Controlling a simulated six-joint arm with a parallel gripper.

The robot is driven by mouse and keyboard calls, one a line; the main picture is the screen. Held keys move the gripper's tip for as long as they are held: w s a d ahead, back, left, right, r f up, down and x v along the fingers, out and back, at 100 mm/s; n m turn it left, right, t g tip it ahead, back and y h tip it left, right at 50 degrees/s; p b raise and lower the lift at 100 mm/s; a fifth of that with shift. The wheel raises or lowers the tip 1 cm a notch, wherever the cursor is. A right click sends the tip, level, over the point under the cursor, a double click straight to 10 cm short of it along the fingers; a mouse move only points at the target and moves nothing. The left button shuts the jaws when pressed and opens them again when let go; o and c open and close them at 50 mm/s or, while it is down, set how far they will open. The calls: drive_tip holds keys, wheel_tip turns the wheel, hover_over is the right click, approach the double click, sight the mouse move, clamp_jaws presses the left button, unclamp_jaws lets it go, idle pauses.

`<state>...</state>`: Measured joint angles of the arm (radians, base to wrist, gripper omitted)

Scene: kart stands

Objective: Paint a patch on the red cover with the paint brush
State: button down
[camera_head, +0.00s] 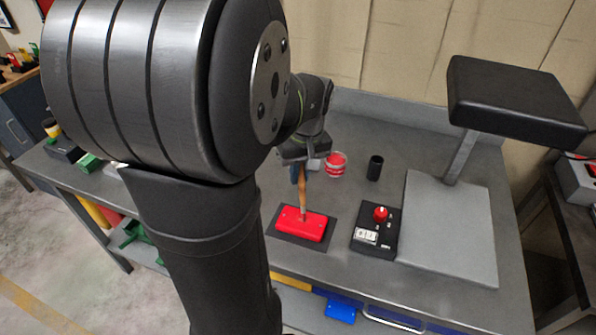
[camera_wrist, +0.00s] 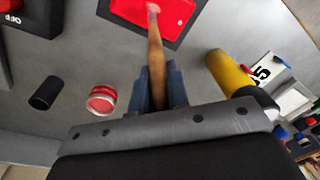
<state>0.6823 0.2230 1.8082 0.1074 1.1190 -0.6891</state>
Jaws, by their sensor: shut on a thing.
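The red cover (camera_head: 313,227) lies flat on a dark mat (camera_head: 286,226) on the grey bench. It also shows at the top of the wrist view (camera_wrist: 176,22). My gripper (camera_head: 299,176) is above the cover, its blue fingers (camera_wrist: 160,85) shut on the wooden handle of the paint brush (camera_wrist: 156,56). The brush points down, and its tip meets the cover's upper face in both views; whether it presses there I cannot tell. A lighter pinkish spot shows at the tip in the wrist view. A red and white paint can (camera_head: 336,164) stands behind the cover.
A black cup (camera_head: 374,168) stands right of the can. A black box with a red button (camera_head: 381,213) sits right of the mat. Beyond it is a grey stand with a black top (camera_head: 515,95). A yellow cylinder (camera_wrist: 229,72) shows in the wrist view.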

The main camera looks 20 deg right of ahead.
drive_tip(key=shift+s+d, duration=0.35)
drive_tip(key=shift+d, duration=0.05)
drive_tip(key=shift+w+a, duration=0.1)
drive_tip(key=shift+w+a, duration=0.45)
drive_tip(key=shift+a, duration=0.1)
idle(0.4)
drive_tip(key=shift+w+a, duration=0.45)
drive_tip(key=shift+w, duration=0.05)
drive_tip(key=shift+s+d, duration=0.1)
drive_tip(key=shift+s+d, duration=0.45)
idle(0.4)
